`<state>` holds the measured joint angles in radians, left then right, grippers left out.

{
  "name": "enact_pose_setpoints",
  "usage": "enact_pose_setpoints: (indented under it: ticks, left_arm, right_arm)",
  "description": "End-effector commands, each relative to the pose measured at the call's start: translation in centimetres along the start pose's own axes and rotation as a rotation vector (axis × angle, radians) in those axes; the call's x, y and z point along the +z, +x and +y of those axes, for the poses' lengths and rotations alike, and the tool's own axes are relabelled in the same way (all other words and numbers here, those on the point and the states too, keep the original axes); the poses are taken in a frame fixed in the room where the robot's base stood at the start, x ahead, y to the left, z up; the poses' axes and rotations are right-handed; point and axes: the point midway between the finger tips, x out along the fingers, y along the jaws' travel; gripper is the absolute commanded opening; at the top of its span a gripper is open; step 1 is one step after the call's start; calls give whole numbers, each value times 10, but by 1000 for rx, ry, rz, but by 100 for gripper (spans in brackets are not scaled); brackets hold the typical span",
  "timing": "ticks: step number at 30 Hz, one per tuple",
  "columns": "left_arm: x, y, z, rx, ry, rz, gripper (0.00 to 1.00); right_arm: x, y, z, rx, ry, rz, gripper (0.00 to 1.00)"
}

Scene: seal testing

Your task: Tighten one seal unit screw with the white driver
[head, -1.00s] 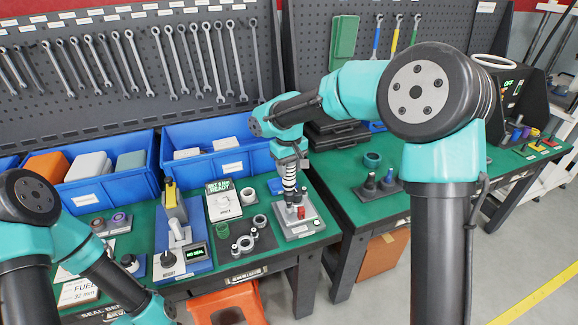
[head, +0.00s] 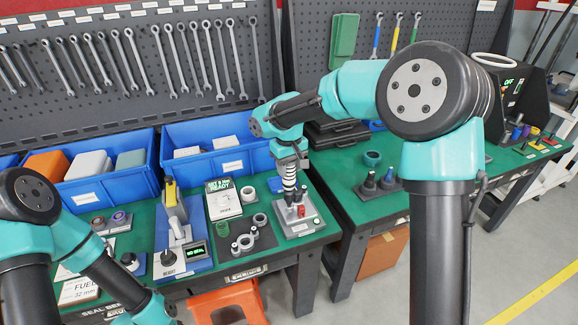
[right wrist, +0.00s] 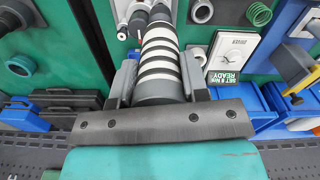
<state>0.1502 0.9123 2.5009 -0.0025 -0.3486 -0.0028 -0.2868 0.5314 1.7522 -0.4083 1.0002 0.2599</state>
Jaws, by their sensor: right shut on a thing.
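The white driver (head: 289,180), banded white and black, stands roughly upright in my right gripper (head: 289,160), which is shut on it. In the right wrist view, the fingers of my right gripper (right wrist: 160,82) flank the striped driver (right wrist: 160,50). Its lower end is over or at a grey base (head: 302,227) with dark posts; I cannot tell whether they touch. A grey seal unit (head: 243,244) with raised round parts lies on a dark mat to the left of that base. My left arm shows at the lower left, but its gripper is out of view.
A white panel (head: 223,199) marked "SET 8 Nm READY" lies left of the driver. A green ring or spring (head: 222,229) is on the mat. A blue fixture (head: 198,262) reads "NO SEAL". Blue bins (head: 205,141) stand behind. A second green-topped bench (head: 350,190) is at right.

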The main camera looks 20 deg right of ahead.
Motion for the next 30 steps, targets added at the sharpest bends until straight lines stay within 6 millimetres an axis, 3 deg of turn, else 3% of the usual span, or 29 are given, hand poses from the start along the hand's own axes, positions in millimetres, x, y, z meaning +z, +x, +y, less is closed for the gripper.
enact_pose_setpoints:
  ticks: [30]
  left_arm:
    - [0, 0, 0, 0, 0, 0, 65]
  right_arm:
    - [0, 10, 0, 0, 0, 1, 13]
